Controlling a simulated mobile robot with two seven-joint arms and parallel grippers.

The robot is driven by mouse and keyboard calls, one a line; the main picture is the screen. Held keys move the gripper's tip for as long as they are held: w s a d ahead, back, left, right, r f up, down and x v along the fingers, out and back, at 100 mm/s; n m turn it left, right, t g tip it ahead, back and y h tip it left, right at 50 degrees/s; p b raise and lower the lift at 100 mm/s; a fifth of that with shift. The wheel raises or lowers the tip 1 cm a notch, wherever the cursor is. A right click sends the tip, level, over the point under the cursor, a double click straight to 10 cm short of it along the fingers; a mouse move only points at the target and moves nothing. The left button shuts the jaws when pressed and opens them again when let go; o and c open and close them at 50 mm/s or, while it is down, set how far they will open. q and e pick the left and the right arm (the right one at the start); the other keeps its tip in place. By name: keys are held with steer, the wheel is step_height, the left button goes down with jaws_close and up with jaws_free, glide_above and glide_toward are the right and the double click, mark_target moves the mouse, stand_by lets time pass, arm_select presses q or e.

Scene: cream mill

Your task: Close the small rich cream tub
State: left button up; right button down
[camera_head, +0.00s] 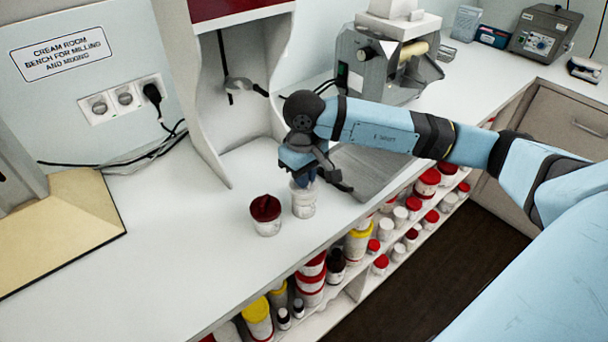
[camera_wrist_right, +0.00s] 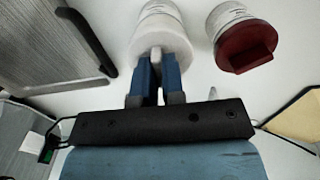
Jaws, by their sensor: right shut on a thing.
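A small white tub (camera_head: 303,203) with a printed label stands on the bench; it also shows in the right wrist view (camera_wrist_right: 157,12). My right gripper (camera_head: 303,181) points down over its top. Its blue fingers are shut on the raised grip of a white lid (camera_wrist_right: 158,42) at the tub's mouth. I cannot tell whether the lid is seated or turned tight. A second white tub (camera_head: 267,228) with a dark red lid (camera_head: 265,207) stands just to the left, apart from it; that lid has a raised bar. I cannot read which label says rich cream. My left gripper is not in view.
A grey metal plate (camera_head: 375,172) lies just right of the tubs, before a grey mill (camera_head: 382,65). A white hood (camera_head: 240,80) stands behind. Shelves (camera_head: 350,290) of jars sit below the bench edge. The bench (camera_head: 160,260) at front left is clear.

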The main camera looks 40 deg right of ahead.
steer(key=shift+f+b, duration=0.1)
steer(key=shift+b, duration=0.35)
steer(key=shift+f+b, duration=0.5)
steer(key=shift+b, duration=0.7)
stand_by(1.1)
stand_by(0.4)
steer(key=c, duration=0.7)
jaws_free()
steer(key=shift+o, duration=0.2)
steer(key=shift+r+p, duration=0.55)
steer(key=shift+r, duration=0.85)
steer(key=shift+r+p, duration=0.35)
steer(key=shift+r, duration=0.8)
steer(key=shift+c, duration=0.5)
